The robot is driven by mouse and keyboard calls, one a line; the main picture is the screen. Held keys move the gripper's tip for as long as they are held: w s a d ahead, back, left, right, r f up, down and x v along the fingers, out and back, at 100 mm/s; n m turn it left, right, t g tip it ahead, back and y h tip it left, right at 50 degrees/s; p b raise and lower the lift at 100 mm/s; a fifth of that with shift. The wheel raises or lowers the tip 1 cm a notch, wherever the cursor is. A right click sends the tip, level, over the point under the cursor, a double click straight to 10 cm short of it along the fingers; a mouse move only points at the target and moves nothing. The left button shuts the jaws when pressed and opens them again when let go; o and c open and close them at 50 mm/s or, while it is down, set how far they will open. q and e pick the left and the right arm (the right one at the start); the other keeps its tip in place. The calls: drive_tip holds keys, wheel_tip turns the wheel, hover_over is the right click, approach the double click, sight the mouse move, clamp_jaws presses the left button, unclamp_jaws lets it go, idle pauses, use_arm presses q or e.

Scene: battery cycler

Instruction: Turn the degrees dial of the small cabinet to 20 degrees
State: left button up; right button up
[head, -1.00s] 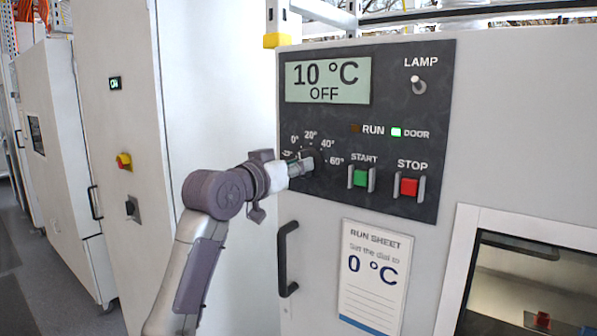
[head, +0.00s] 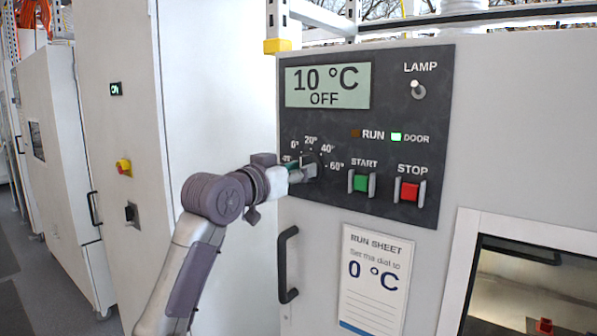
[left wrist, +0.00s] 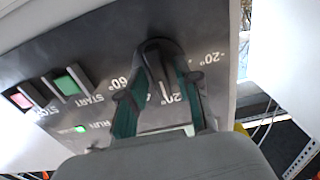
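The degrees dial (left wrist: 158,52) is a black knob at the lower left of the dark control panel on the small cabinet. In the head view, my left gripper (head: 304,172) covers most of it. In the left wrist view, my gripper's two dark green fingers (left wrist: 162,68) lie on either side of the knob and look closed on it. The exact pointer setting is hard to read. The display (head: 327,81) shows 10 °C and OFF. The scale labels around the dial remain partly visible. My right gripper is not in view.
Right of the dial are the green START button (head: 361,183) and red STOP button (head: 409,191). The LAMP switch (head: 418,89) is above. The green door light (head: 396,137) is lit. A black handle (head: 287,264) and a run sheet reading 0 °C (head: 373,280) are below.

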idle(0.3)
use_arm(q)
drive_tip(key=v, duration=1.2)
